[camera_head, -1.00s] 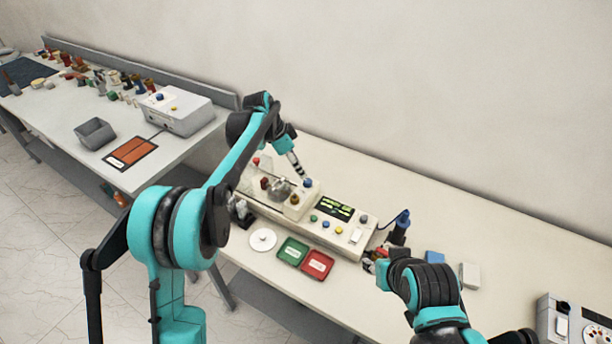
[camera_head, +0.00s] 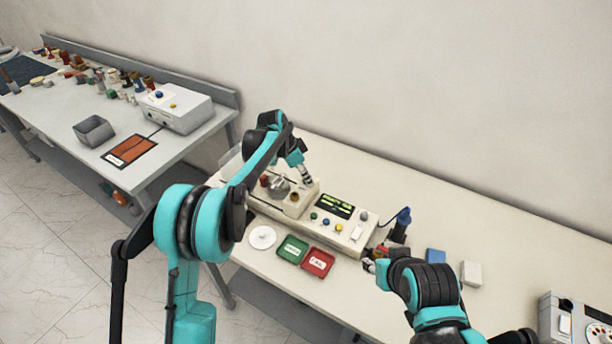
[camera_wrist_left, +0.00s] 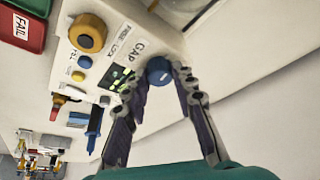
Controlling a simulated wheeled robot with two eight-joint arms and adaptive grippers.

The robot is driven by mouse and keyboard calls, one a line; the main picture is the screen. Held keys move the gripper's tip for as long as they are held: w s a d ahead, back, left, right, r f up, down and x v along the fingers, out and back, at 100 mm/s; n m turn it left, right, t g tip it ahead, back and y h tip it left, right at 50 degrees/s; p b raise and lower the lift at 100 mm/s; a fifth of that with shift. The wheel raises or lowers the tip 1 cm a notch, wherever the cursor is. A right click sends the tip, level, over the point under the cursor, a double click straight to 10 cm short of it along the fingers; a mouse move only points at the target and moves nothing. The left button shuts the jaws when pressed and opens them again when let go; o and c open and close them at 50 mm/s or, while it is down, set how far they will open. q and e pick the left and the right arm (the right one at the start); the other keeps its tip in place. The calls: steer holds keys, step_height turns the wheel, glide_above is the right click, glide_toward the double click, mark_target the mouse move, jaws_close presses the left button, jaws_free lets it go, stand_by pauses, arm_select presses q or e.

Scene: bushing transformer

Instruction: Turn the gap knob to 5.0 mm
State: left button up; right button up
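The gap knob (camera_wrist_left: 159,71) is a round blue knob with a pale mark, beside the printed word GAP in the left wrist view. My left gripper (camera_wrist_left: 158,76) has its two dark fingers on either side of the knob, with a little space showing, so it looks open around it. In the head view my left gripper (camera_head: 308,181) is over the machine's back corner and hides the knob. The green-lit display (camera_head: 335,206) is too small to read. My right gripper (camera_head: 371,266) is low at the machine's front right, its fingers mostly hidden.
An orange-brown knob (camera_wrist_left: 88,33) stands near the gap knob. Green (camera_head: 292,250) and red (camera_head: 318,262) trays and a white disc (camera_head: 262,237) lie in front of the machine. A blue box (camera_head: 435,256) and white box (camera_head: 470,273) lie to its right.

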arm_select(q)
jaws_close()
steer(key=shift+n, duration=0.3)
steer(key=n+t, duration=0.1)
steer(key=n, duration=0.1)
steer(key=shift+s+d+n+y, duration=0.1)
steer(key=shift+s+n+y, duration=0.05)
steer(key=shift+n+y, duration=0.2)
steer(key=n+t+y, duration=0.1)
steer(key=n, duration=0.2)
steer(key=shift+n+b, duration=0.25)
steer(key=shift+b, duration=0.05)
steer(key=n, duration=0.2)
steer(key=n+y, duration=0.1)
steer(key=n, duration=0.1)
steer(key=shift+s+d+n+t+y, duration=0.1)
steer(key=shift+d+n+t+y, duration=0.1)
steer(key=shift+n+t+y, duration=0.1)
steer(key=n+y, duration=0.1)
steer(key=n, duration=0.3)
steer(key=shift+y, duration=0.25)
steer(key=shift+n, duration=0.3)
